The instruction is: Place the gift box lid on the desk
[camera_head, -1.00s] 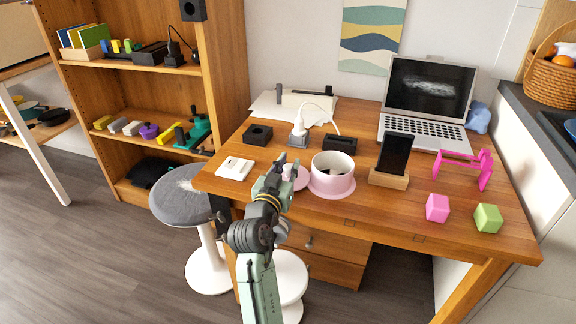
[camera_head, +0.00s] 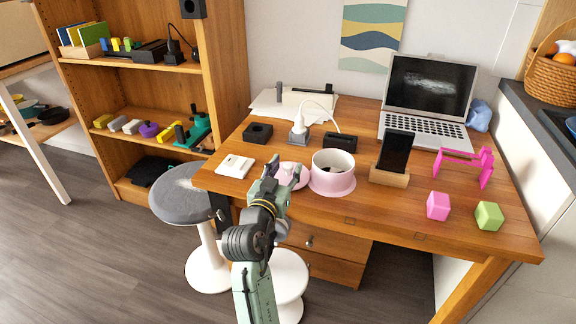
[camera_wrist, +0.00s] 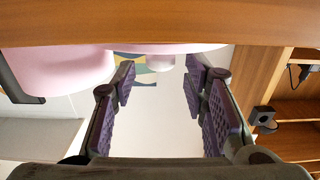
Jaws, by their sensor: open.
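The pink gift box lid (camera_head: 300,177), a round disc with a small knob, lies on the wooden desk (camera_head: 375,208), just left of the round pink gift box (camera_head: 333,180). My gripper (camera_head: 277,177) is open and empty at the desk's front edge, in front of the lid and partly covering it. In the wrist view, which looks upside down, the lid (camera_wrist: 180,48) rests on the desk (camera_wrist: 150,22) with its knob (camera_wrist: 160,63) seen between my open fingers (camera_wrist: 160,88), which appear apart from it. The box (camera_wrist: 60,68) is at the left there.
A white square item (camera_head: 235,166) lies left of the lid. A phone on a wooden stand (camera_head: 389,178) is right of the box, with pink and green cubes (camera_head: 489,215) further right. A grey stool (camera_head: 186,196) stands left of my arm. The desk's front middle is clear.

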